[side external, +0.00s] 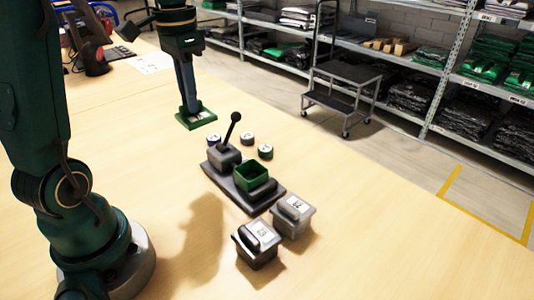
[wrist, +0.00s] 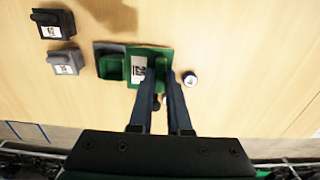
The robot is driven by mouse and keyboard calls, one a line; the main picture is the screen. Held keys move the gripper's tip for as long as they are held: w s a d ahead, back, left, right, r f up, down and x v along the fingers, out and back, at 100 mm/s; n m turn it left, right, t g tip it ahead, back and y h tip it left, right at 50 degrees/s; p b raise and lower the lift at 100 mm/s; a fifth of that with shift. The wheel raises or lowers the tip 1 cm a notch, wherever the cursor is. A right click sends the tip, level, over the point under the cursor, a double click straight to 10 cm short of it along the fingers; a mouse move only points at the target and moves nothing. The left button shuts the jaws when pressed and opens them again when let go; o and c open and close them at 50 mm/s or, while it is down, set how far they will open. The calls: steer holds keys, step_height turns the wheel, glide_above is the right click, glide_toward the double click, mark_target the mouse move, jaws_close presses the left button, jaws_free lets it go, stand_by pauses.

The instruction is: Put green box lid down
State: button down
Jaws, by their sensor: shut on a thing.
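The green box lid (side external: 204,119), flat with a white label, is held in the air in the side external view. My gripper (side external: 188,108) is shut on it from above. In the wrist view the lid (wrist: 154,57) shows between the fingertips (wrist: 157,76). The open green box (side external: 263,173) sits on a dark base plate (side external: 238,199), to the right of and below the lid in the side view. In the wrist view the box (wrist: 112,68) is just left of the lid, which hides part of the base.
A grey block (side external: 222,160) with a black ball-topped lever (side external: 232,128) shares the plate. Small round jars (side external: 265,151) stand behind it. Two lidded boxes, one grey (side external: 292,218) and one darker (side external: 256,248), stand in front. The table left of the plate is clear.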

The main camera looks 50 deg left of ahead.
steer(key=shift+s+r, duration=0.1)
steer(key=shift+r, duration=0.05)
steer(key=w+d, duration=0.2)
steer(key=d, duration=0.7)
steer(key=w+d+f+n, duration=0.1)
steer(key=w+f+n, duration=0.1)
steer(key=w+n, duration=0.65)
steer(key=shift+w+d+f+n, duration=0.3)
steer(key=shift+w+f+n, duration=0.45)
steer(key=shift+f+n, duration=1.25)
steer(key=shift+w+d+f+n, duration=0.3)
steer(key=shift+w+f+n, duration=0.65)
steer(key=shift+f, duration=1.75)
steer(key=shift+w+d+f+n, duration=0.3)
steer(key=shift+w+f+n, duration=0.2)
steer(key=shift+f+n, duration=1.6)
steer(key=shift+f+m, duration=0.3)
steer(key=shift+f, duration=0.1)
steer(key=c, duration=0.9)
jaws_free()
steer(key=shift+o, duration=0.2)
steer(key=shift+r, duration=0.1)
